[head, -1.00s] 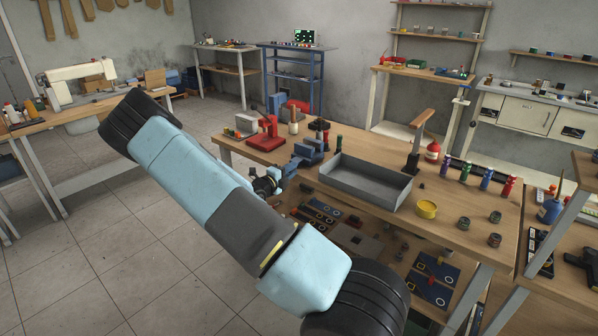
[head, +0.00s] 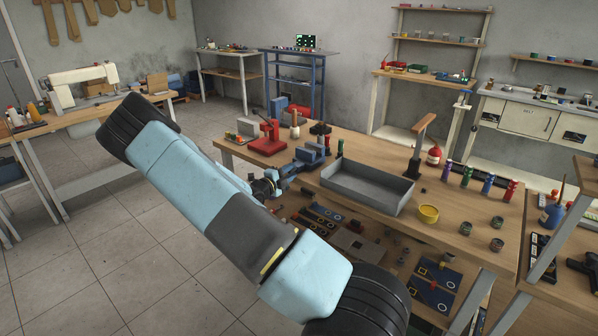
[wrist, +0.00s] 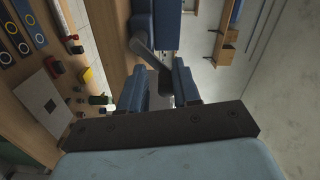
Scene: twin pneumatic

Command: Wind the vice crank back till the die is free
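The blue vice (head: 308,156) stands at the left front edge of the wooden workbench. In the wrist view its blue body (wrist: 155,22) fills the top middle, and a dark grey crank (wrist: 143,52) slants down from it. My gripper (head: 266,187) is at the vice's near side in the head view, partly hidden by my arm. In the wrist view my gripper (wrist: 158,88) has its two blue-padded fingers apart, with the crank's lower end between them. A gap shows beside the left finger; contact with the right one is unclear. I cannot make out the die.
A grey tray (head: 365,188) lies right of the vice, and a red tool (head: 266,142) stands to its left. A lower shelf (head: 350,243) with panels lies below the benchtop. Open tiled floor (head: 160,262) is left of the bench.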

